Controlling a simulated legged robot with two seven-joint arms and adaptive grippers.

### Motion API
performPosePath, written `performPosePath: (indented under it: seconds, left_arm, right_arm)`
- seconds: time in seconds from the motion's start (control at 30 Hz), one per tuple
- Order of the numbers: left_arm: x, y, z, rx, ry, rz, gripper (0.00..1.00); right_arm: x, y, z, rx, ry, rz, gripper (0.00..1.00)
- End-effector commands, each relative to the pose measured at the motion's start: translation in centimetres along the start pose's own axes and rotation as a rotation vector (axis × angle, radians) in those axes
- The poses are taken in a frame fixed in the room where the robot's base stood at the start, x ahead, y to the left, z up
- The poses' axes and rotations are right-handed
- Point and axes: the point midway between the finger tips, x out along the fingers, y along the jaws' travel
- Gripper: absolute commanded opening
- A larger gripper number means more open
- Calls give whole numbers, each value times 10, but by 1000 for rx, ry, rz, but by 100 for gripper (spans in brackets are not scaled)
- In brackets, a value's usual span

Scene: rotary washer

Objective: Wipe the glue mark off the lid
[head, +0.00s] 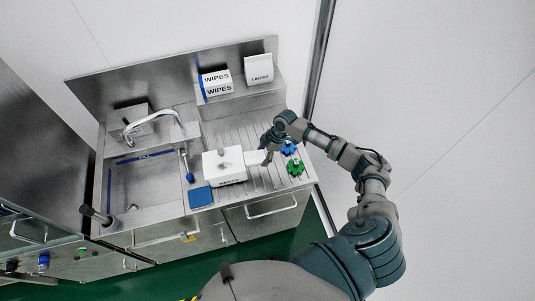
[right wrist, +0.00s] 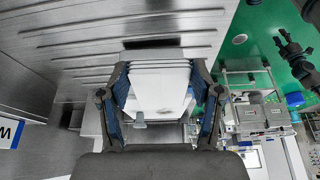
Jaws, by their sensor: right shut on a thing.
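A white box (head: 224,178) stands on the steel drainboard, with a small grey patch or fitting (head: 222,163) on its top. I cannot tell whether this is the glue mark. My right gripper (head: 267,156) is just right of the box, shut on a flat white piece (head: 254,157), possibly a folded wipe. In the right wrist view, my right gripper (right wrist: 163,92) has its blue-padded fingers on both sides of this white piece (right wrist: 158,86). Its lower end and any contact with the box are unclear. My left gripper is not in view.
Blue (head: 288,147) and green (head: 295,168) knob-like parts lie right of the gripper. Wipes boxes (head: 216,83) and a white carton (head: 258,69) stand on the shelf. A sink (head: 143,190) is left.

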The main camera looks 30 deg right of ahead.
Motion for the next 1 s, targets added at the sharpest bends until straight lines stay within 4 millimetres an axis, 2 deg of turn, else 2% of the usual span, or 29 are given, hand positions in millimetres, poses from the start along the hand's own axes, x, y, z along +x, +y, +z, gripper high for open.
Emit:
performPosePath:
  seconds: [0.03,0.1,0.47,1.0]
  left_arm:
    - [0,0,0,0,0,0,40]
    - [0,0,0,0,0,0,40]
    - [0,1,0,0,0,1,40]
    - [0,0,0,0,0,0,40]
  right_arm:
    - [6,-4,-10,-7,10,-9,20]
    - [8,-4,-15,-7,10,-9,9]
    - [10,-6,-19,-8,6,-11,8]
    - [-5,-3,12,-5,9,-7,7]
